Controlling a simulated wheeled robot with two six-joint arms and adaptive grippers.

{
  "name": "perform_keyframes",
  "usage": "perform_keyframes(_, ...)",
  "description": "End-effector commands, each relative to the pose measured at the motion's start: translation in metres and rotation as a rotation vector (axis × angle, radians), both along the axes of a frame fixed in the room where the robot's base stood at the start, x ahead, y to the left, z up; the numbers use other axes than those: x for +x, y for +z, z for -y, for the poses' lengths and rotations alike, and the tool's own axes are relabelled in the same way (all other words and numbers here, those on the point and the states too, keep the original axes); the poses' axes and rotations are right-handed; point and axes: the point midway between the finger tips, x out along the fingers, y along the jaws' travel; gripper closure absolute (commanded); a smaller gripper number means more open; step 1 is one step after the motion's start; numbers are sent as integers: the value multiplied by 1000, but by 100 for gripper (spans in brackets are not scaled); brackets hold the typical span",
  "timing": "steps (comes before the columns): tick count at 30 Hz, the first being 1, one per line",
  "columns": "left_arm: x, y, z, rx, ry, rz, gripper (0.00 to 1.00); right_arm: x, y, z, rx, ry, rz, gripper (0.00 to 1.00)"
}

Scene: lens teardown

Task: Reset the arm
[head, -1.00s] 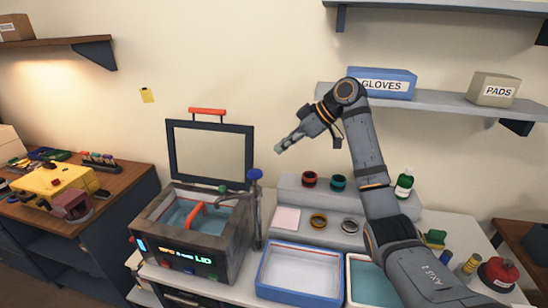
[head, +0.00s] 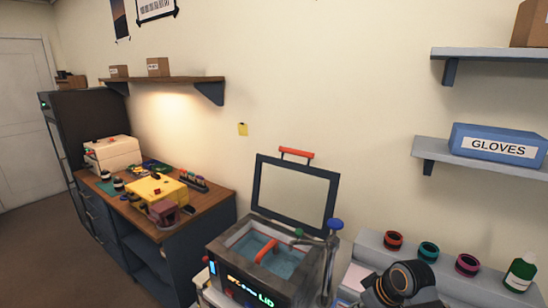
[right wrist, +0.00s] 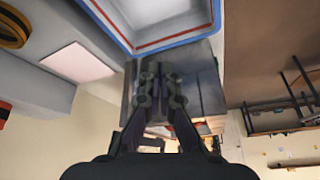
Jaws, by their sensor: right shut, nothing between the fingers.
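My right arm shows only as a dark joint at the bottom right of the head view, and its gripper is not visible there. In the right wrist view my right gripper (right wrist: 160,88) is shut and empty, its fingers together in front of a grey surface. It is apart from the blue-rimmed tray (right wrist: 150,45) above it and the pink pad (right wrist: 78,62) to its left. My left gripper is in neither view.
An open-lidded cleaning machine (head: 225,262) stands at bottom centre. Red (head: 393,240), teal (head: 428,250) and pinkish (head: 467,264) rings and a green bottle (head: 520,273) sit at right. A wooden bench (head: 215,195) with a yellow device (head: 150,188) is at left.

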Motion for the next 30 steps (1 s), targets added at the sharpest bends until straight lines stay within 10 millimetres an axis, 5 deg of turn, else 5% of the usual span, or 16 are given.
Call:
perform_keyframes(3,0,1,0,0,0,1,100,-59,-44,-5,-43,-119,-42,100)
perform_keyframes(6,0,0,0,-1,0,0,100,-95,-61,-3,-72,-202,-58,100)
perform_keyframes(18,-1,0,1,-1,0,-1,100,-197,-76,11,-153,-443,-86,100)
perform_keyframes(21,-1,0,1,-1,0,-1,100,-216,-76,17,-174,-493,-89,100)
perform_keyframes(30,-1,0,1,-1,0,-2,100,-199,-171,26,-180,-495,-126,100)
